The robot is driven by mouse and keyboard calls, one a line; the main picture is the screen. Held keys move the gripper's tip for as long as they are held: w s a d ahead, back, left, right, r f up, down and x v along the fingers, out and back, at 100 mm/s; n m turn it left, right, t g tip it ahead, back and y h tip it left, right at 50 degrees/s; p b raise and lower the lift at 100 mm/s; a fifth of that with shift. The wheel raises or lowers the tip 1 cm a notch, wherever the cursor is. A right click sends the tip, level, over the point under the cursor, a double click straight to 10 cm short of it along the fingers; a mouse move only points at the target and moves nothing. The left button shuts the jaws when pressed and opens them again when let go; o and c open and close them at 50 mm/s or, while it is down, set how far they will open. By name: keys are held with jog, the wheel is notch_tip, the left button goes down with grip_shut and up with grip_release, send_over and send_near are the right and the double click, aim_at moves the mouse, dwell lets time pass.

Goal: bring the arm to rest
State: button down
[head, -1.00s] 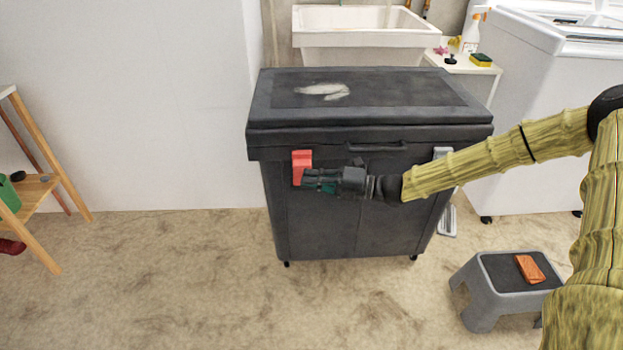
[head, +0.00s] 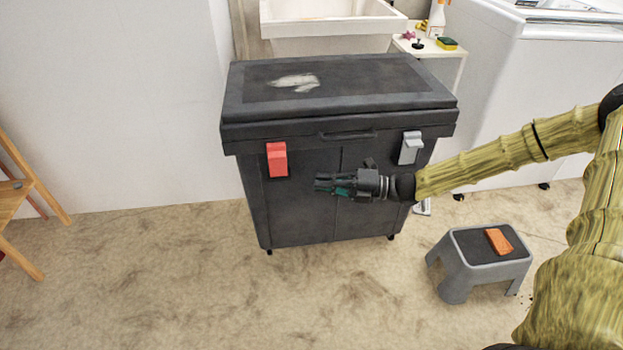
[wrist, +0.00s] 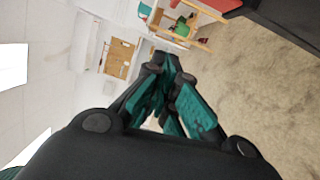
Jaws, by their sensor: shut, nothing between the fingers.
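My gripper (head: 325,184) is shut and empty in the head view. It points left, in front of the dark grey lidded chest (head: 345,215), and my arm comes in from the right. In the wrist view its teal and black fingers (wrist: 165,75) meet at the tips with nothing between them. The chest's lid (head: 380,80) is down. A red latch (head: 277,160) is on its front at the left and a grey latch (head: 410,148) at the right. My gripper is apart from both latches in the head view.
A grey step stool (head: 482,270) with an orange block (head: 498,241) on it stands at the lower right, near my arm. A white sink (head: 330,25) and a white appliance (head: 540,110) are behind. The floor (head: 200,290) in front is clear.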

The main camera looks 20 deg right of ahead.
jog(key=shift+s+d, duration=0.1)
jog(key=shift+d, duration=0.05)
dwell(0.4)
jog(key=s+a+f+n+g+h, duration=0.3)
jog(key=s+a+f+n+g, duration=0.2)
jog(key=s+f+n, duration=0.35)
jog(key=s+a+f+n+g+h, duration=0.3)
jog(key=s+a+f+n+g, duration=0.15)
jog(key=s+f, duration=0.6)
jog(key=s+d+f+n+h, duration=0.4)
jog(key=s+f+n+h, duration=0.8)
jog(key=n, duration=0.8)
jog(key=s+r+n+y+p, duration=0.1)
jog(key=s+r+n+p, duration=0.1)
jog(key=r+p, duration=0.8)
jog(key=s+r+n+y+p, duration=0.1)
jog(key=r+n+p, duration=0.4)
jog(key=r+p, duration=0.5)
notch_tip(320, 180, up, 2)
jog(key=shift+s+t+p, duration=0.35)
jog(key=shift+s+t, duration=0.1)
jog(key=shift+s, duration=0.3)
